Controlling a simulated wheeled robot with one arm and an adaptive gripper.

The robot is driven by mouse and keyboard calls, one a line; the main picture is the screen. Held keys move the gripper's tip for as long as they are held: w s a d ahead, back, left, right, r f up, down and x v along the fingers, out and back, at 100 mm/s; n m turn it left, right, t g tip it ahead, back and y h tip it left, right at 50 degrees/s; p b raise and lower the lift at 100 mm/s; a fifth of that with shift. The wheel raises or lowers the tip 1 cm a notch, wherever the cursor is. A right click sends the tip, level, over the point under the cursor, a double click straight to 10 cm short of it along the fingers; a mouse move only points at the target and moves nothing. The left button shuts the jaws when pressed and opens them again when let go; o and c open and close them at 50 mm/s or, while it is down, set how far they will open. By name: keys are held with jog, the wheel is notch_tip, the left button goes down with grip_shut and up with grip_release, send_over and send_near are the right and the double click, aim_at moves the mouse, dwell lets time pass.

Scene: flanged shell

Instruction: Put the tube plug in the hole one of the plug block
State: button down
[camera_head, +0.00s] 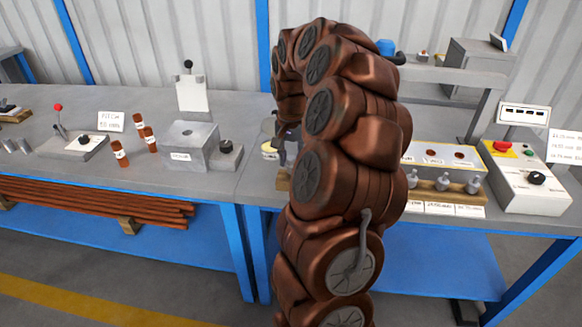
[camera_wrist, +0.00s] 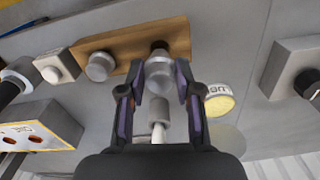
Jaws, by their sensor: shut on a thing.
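My gripper (camera_wrist: 159,78) is shut on a grey metal tube plug (camera_wrist: 159,74). A pale tube end (camera_wrist: 158,130) shows between the fingers, nearer the palm. The plug is at the end of a wooden rack (camera_wrist: 125,45), close to a dark spot on the wood; I cannot tell whether it is still seated or clear. The plug block (camera_wrist: 40,135) is at the lower left of the wrist view, with dark red holes. In the head view the plug block (camera_head: 445,154) is right of my arm, behind the rack. My arm mostly hides the gripper there.
A round yellow-labelled lid (camera_wrist: 219,100) lies close to the right finger. A grey block with a black knob (camera_wrist: 300,75) is further right. A control box (camera_head: 530,178) stands right of the rack.

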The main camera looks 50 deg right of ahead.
aim_at(291, 169)
jog(key=shift+f, duration=1.75)
jog(key=shift+f, duration=0.2)
jog(key=c, duration=0.8)
grip_release()
notch_tip(291, 169, up, 11)
jog(key=shift+r, duration=0.7)
